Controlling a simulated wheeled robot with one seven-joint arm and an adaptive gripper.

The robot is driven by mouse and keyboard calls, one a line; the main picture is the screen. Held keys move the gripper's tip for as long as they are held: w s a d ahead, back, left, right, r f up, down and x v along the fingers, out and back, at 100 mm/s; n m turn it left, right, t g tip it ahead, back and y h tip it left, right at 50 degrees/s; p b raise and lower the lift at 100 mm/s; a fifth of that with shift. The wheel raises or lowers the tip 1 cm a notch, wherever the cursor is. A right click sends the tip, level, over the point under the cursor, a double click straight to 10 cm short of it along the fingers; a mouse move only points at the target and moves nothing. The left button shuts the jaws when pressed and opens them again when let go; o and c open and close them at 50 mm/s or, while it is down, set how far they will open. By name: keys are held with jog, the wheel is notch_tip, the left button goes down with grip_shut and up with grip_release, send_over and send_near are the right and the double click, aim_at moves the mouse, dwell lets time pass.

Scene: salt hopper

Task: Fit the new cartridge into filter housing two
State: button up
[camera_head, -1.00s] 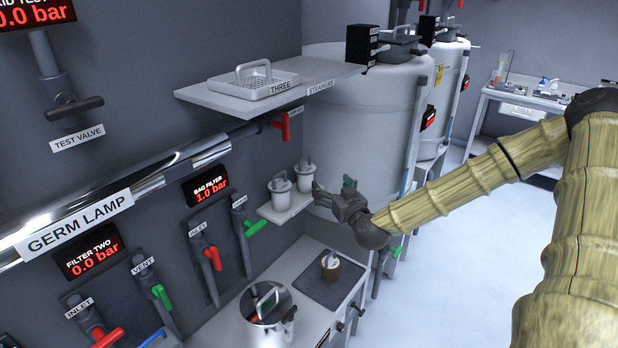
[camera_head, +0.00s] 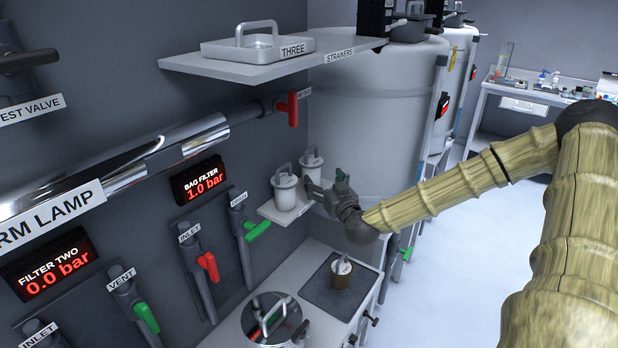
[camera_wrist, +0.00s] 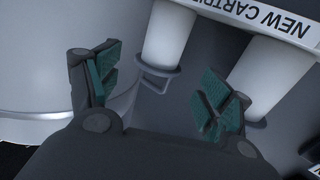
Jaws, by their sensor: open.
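Two white cartridges with loop handles stand upright on a small wall shelf (camera_head: 270,212). The near one (camera_head: 285,193) and the far one (camera_head: 306,163) also show in the wrist view, upside down (camera_wrist: 168,35) (camera_wrist: 272,72). The shelf edge there reads "NEW CARTRI…" (camera_wrist: 265,14). My gripper (camera_head: 327,186) is open and empty, just right of the shelf. In the wrist view one cartridge lies beyond the gap between my fingers (camera_wrist: 158,92), the other beyond the right finger; contact is not visible. The "FILTER TWO" display (camera_head: 48,265) reads 0.0 bar. I cannot identify housing two for certain.
A shiny steel vessel (camera_head: 250,322) is at the lower middle. A brown cylinder with a handled white top (camera_head: 341,274) stands on a dark mat (camera_head: 318,297). The strainer shelf (camera_head: 230,73) is above, a large white tank (camera_head: 370,120) behind my gripper.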

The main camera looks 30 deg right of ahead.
aim_at(311, 165)
jog(key=shift+w+d+r+p, duration=0.1)
jog(key=shift+w+d+p, duration=0.2)
jog(key=shift+w, duration=0.75)
jog(key=shift+w+d+p, duration=0.2)
jog(key=shift+w+d, duration=0.2)
jog(key=shift+w, duration=0.6)
jog(key=shift+w+a, duration=0.1)
jog(key=shift+w, duration=0.35)
jog(key=shift+w+p, duration=1.05)
jog(key=shift+w, duration=0.5)
jog(key=shift+w+d+p, duration=0.15)
jog(key=shift+w+d, duration=0.05)
jog(key=shift+w, duration=0.3)
jog(key=shift+w+d+p, duration=0.15)
jog(key=shift+w, duration=0.35)
jog(key=shift+c, duration=0.2)
jog(key=c, duration=1.2)
